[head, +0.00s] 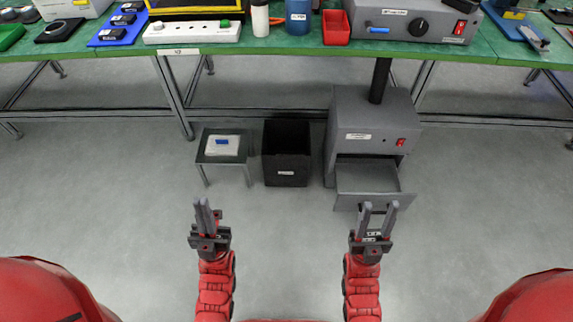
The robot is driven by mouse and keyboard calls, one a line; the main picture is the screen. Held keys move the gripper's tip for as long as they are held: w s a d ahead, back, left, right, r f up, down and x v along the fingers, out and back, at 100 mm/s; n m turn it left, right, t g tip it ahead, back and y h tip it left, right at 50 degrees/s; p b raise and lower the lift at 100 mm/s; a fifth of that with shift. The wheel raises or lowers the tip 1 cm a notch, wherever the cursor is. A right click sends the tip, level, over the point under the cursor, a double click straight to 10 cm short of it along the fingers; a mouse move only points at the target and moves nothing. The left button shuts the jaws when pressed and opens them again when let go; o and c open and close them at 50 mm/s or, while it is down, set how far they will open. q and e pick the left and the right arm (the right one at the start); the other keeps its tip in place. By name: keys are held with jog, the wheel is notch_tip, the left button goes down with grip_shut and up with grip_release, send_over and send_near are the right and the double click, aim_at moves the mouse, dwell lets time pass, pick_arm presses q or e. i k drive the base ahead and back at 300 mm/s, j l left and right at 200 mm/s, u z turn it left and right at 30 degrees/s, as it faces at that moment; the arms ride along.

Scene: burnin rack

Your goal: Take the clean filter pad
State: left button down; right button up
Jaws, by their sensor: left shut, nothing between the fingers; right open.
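A white pad with a blue label, seemingly the clean filter pad (222,145), lies on a small low stand (206,160) on the floor at centre left. A grey filter unit (350,112) stands on the floor at the right, its front drawer (373,201) pulled out. I cannot make out what the drawer holds. My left gripper (205,205) is shut and empty, in front of the stand and apart from it. My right gripper (378,208) is open and overlaps the drawer's front in the picture; I cannot tell whether it touches.
A black bin (286,155) stands between the stand and the unit. Above is a green workbench (265,46) with a power strip (192,33), a red tray (336,28), a blue container (298,16) and a grey device (410,20). The floor in front is clear.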

aim_at(217, 145)
jog(key=i+u, duration=0.6)
jog(key=u, duration=0.15)
jog(key=i+l+u, duration=0.1)
jog(key=i+u, duration=0.3)
jog(key=i, duration=0.4)
